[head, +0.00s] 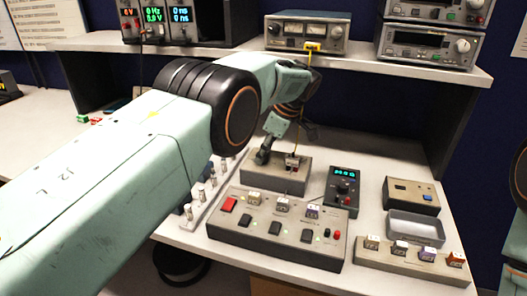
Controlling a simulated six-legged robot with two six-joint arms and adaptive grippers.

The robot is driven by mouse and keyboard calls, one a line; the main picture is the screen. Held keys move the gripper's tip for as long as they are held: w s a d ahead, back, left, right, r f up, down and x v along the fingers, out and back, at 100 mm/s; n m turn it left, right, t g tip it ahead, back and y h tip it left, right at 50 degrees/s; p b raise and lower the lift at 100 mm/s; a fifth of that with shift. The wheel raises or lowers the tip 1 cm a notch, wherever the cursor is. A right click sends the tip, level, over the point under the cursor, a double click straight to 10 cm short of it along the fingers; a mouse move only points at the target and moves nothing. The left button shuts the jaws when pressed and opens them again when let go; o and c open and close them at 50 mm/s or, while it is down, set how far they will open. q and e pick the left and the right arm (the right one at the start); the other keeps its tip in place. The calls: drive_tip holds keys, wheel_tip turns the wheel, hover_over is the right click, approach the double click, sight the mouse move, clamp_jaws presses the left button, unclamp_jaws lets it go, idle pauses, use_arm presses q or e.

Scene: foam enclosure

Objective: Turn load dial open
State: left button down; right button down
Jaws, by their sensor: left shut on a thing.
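My left gripper (263,156) reaches down onto the left part of the top of a grey box (272,180) in the middle of the bench. Its fingers are shut on what appears to be the load dial, a small knob on that box. The fingers hide most of the dial, so its turn angle cannot be read. My right gripper is not in view.
A switch panel (276,240) stands in front of the box. A dark meter with a green display (343,187) is to its right, with a grey tray (414,228) farther right. Instruments (307,32) stand on the shelf above. Bare bench lies behind the meter.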

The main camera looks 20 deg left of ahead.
use_arm(q)
drive_tip(key=shift+w+d+r+n, duration=0.1)
drive_tip(key=shift+r+n, duration=0.05)
drive_tip(key=shift+n, duration=0.15)
idle(0.4)
drive_tip(key=c, duration=1.1)
unclamp_jaws()
drive_tip(key=shift+d, duration=0.1)
drive_tip(key=shift+c, duration=0.2)
drive_tip(key=shift+o, duration=0.4)
wheel_tip(320, 180, up, 10)
